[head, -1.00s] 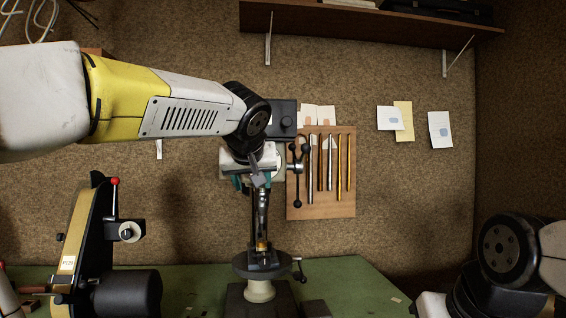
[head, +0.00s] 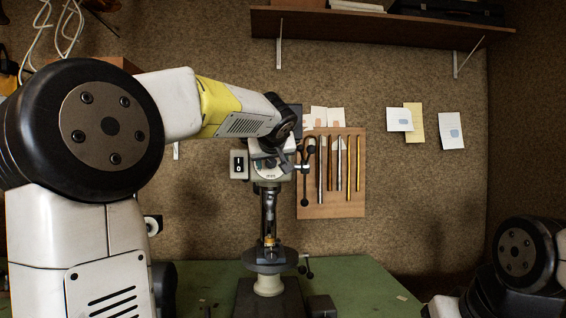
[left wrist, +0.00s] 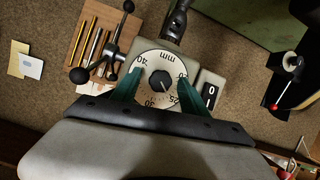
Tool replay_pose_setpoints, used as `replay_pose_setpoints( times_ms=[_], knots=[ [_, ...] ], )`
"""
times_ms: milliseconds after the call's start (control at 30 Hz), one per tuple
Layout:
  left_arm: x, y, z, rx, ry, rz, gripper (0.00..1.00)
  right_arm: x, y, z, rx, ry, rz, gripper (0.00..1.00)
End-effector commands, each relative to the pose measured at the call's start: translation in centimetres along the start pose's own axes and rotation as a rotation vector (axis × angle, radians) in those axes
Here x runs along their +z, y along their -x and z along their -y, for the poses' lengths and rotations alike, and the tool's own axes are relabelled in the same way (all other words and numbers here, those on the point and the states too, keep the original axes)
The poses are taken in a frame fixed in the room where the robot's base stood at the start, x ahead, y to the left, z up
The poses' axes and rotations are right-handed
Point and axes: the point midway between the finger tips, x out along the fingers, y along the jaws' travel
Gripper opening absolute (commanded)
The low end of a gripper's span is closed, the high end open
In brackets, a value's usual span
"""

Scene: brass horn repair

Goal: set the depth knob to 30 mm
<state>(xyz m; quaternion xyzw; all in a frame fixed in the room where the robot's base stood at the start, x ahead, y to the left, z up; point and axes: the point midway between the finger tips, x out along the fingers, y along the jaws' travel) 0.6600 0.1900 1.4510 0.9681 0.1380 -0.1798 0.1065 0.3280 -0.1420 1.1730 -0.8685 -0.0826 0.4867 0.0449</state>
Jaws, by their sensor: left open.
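The depth knob (left wrist: 160,82) is a dark round knob in the middle of a white dial marked in mm, seen upside down in the left wrist view. A thin pale mark on it seems to point toward 25, but it is too small to be sure. My left gripper (left wrist: 156,86) is open, with one teal finger on each side of the knob; I cannot tell whether they touch it. In the head view my left gripper (head: 264,161) is at the front of the drill press (head: 268,210), partly hiding the dial. My right gripper is out of view.
A power switch (left wrist: 208,93) is beside the dial. The feed handle (left wrist: 114,48), with black balls, is on its other side. A wooden tool board (head: 345,200) hangs on the wall behind. The green bench (head: 365,285) is mostly clear to the right of the press.

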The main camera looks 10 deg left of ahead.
Motion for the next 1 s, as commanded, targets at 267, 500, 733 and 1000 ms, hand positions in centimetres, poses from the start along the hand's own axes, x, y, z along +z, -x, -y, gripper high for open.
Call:
replay_pose_setpoints(
  times_ms=[267, 500, 733, 1000],
  knots=[
    [0.01, -0.05, 0.01, 0.0, 0.0, 0.0, 0.42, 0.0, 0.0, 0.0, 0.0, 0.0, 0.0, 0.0],
    [0.02, -0.03, 0.01, 0.0, 0.0, 0.001, 0.0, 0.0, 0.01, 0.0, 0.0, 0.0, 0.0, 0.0],
    [0.04, -0.03, 0.0, -0.006, -0.012, 0.001, 0.0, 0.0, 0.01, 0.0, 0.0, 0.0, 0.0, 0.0],
    [0.08, -0.05, -0.09, -0.049, -0.12, -0.003, 0.0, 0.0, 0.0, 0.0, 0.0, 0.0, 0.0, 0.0]
  ],
)
